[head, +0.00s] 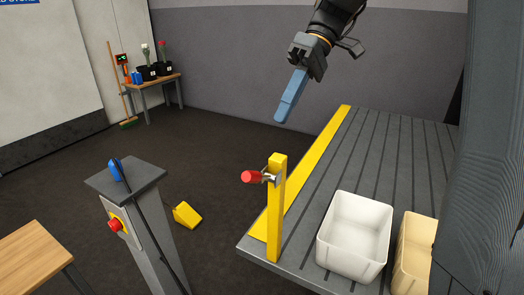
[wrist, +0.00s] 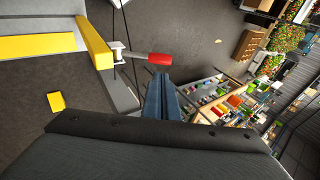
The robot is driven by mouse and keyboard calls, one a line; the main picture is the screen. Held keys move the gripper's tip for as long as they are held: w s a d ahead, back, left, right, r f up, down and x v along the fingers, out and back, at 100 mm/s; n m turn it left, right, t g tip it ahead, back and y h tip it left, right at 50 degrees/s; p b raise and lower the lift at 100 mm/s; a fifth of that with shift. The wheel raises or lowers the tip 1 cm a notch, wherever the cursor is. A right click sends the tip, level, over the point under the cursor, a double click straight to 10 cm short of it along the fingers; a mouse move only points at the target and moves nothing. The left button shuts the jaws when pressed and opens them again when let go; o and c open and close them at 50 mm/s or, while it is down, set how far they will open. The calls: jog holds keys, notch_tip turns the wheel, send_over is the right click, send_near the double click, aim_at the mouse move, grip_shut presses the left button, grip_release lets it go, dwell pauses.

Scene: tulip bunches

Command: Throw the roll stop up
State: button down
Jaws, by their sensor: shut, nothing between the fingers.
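A lever with a red grip (head: 253,176) sits on a yellow post (head: 276,215) at the platform's near left corner. The red grip sticks out to the left, roughly level. A yellow strip (head: 318,165) lies flat along the platform's left edge. My gripper (head: 283,115) has blue fingers, shut and empty, pointing down in the air above and beyond the post. In the wrist view, the fingers (wrist: 165,100) show just below the red grip (wrist: 148,59), apart from it as far as I can tell. The yellow post also shows there (wrist: 92,42).
The grey ribbed platform (head: 375,150) holds a white bin (head: 355,235) and a tan bin (head: 414,250). A grey pedestal (head: 150,235) with a red button (head: 115,225) stands left. A yellow wedge (head: 187,215) lies on the floor. A wooden table (head: 30,260) is front left.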

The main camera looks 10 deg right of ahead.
jog(key=p+x, duration=0.3)
jog(key=x, duration=0.8)
jog(key=shift+a+f, duration=0.15)
jog(key=shift+a, duration=0.05)
